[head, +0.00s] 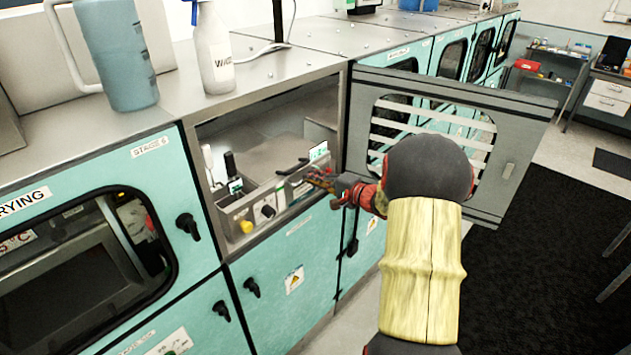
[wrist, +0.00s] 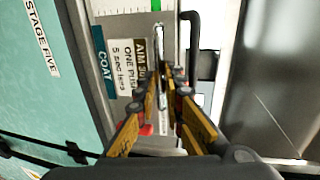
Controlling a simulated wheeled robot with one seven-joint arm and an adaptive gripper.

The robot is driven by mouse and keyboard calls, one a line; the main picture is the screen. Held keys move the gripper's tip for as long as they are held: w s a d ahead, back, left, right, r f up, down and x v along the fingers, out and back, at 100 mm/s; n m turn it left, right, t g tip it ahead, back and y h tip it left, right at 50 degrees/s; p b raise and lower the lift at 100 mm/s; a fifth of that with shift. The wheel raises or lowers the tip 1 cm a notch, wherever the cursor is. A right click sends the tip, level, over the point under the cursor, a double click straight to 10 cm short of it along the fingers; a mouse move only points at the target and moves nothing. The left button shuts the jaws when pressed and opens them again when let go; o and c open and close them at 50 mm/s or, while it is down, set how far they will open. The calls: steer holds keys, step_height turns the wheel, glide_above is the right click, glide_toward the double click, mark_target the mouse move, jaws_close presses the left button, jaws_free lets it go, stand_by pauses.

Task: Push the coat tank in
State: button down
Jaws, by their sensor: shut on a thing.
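The coat tank (wrist: 126,106) shows in the wrist view as a grey face beside the COAT label and a card reading ONE PUSH. In the head view, the coat tank (head: 291,187) is in the open bay of the teal cabinet, partly hidden by my gripper. My gripper (head: 318,180) reaches into the front of the bay from the right. In the wrist view, its fingers (wrist: 167,76) are closed together on a narrow part of the tank beside the card. The fingers hide the exact contact. A black bent handle (wrist: 194,30) stands just right of the fingertips.
A grey windowed door (head: 520,150) stands open right of the bay, close to my arm. A small panel with a knob (head: 266,210) sits at the bay's left front. A blue jug (head: 115,60) and a white bottle (head: 214,55) stand on top. Floor space is free at right.

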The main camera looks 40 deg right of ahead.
mark_target(302, 172)
steer(key=w+b, duration=0.2)
steer(key=w, duration=0.2)
steer(key=shift+a+r, duration=0.1)
steer(key=shift+a, duration=0.05)
steer(key=c, duration=2.3)
jaws_free()
steer(key=shift+o, duration=1.1)
steer(key=shift+w, duration=0.25)
steer(key=shift+o, duration=1)
steer(key=shift+s, duration=0.1)
steer(key=a+v, duration=0.1)
steer(key=v, duration=1.1)
steer(key=shift+d, duration=0.35)
